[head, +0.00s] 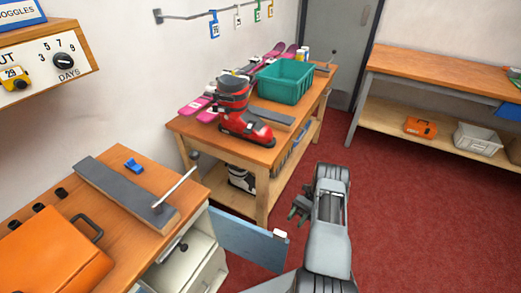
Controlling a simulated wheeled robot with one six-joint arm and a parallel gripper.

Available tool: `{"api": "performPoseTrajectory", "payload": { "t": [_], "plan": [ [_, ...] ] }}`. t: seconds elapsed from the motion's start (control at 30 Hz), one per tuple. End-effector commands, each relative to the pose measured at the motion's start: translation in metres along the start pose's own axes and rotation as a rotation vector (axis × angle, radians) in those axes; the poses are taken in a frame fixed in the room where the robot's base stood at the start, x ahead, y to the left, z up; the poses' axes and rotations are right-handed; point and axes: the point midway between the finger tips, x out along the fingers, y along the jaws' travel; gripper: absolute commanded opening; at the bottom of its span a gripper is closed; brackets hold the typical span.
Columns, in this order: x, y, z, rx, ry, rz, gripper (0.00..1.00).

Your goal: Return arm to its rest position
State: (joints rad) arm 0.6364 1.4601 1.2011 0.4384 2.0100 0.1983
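My arm is folded up over the red carpet at the lower middle of the head view. My gripper (297,210) is the small dark grey end on the left side of the arm, above the floor and to the right of the middle bench (188,124). It appears apart from the benches, and I see nothing held in it. Its fingers are too small and dark to tell whether they are open or shut.
A blue panel (245,238) juts from the near bench (150,160) just left of my arm. The middle bench carries a red ski boot (236,115), pink skis and a green bin (285,80). Red carpet (410,220) is clear to the right.

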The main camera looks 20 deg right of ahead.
Motion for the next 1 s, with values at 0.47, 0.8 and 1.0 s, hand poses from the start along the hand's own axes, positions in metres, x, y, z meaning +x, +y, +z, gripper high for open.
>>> {"api": "performPoseTrajectory", "payload": {
  "t": [0.47, 0.8, 1.0],
  "plan": [
    [0.025, 0.017, -0.024, -0.018, 0.268, 0.063, 0.37],
    [0.029, 0.0, 0.076, -0.174, 0.726, 0.293, 0.37],
    [0.047, -0.012, 0.153, -0.329, 1.009, 0.445, 0.37]
  ]
}}
